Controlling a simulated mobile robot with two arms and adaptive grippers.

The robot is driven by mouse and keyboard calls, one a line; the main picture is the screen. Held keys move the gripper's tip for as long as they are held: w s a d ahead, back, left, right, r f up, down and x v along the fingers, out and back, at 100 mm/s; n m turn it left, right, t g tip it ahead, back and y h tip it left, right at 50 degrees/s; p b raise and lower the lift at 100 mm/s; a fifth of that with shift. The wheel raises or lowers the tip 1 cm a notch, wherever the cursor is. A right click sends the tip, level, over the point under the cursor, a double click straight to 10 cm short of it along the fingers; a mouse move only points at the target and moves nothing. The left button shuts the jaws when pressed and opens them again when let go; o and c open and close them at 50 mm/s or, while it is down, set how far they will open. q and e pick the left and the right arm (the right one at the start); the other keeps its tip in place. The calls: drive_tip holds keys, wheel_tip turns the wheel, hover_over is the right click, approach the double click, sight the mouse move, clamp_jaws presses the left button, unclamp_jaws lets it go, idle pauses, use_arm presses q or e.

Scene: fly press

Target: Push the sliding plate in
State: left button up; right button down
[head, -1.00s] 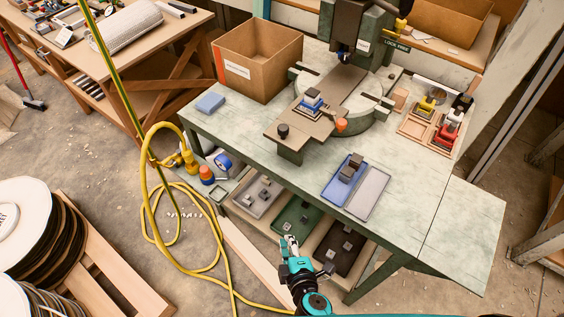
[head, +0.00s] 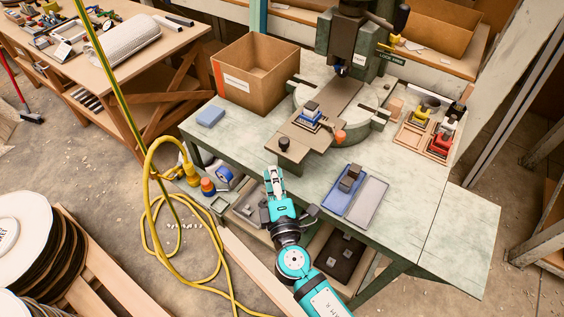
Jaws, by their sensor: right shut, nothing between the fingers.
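The sliding plate (head: 291,141) is a brown-grey plate that sticks out from the round base of the green fly press (head: 346,50) toward the bench's front edge. It carries a blue-and-white block with a dark top (head: 311,112), a black knob (head: 283,143) at its front left and an orange knob (head: 339,137) at its right. My right gripper (head: 271,172) is shut and empty. In the picture it is just below the plate's front end, by the bench's front edge, with a visible gap between them. My left gripper is not in view.
An open cardboard box (head: 255,74) and a blue block (head: 210,116) are left of the press. A blue tray (head: 343,190) and a grey tray (head: 367,197) lie at the front right. Yellow and red tools (head: 420,112) stand at the right. A yellow hose (head: 152,240) lies on the floor.

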sight(293, 157)
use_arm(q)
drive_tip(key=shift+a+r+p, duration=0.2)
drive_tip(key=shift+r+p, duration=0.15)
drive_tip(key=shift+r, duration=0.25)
use_arm(e)
drive_tip(key=shift+w+d, duration=1.1)
drive_tip(key=shift+w, duration=0.1)
drive_tip(key=w+d, duration=0.1)
drive_tip(key=w, duration=0.1)
drive_tip(key=w+d, duration=0.1)
drive_tip(key=w, duration=0.1)
drive_tip(key=shift+d+f+b, duration=0.1)
drive_tip(key=shift+d+b, duration=0.25)
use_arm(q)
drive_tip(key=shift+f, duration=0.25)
use_arm(e)
drive_tip(key=shift+s, duration=0.2)
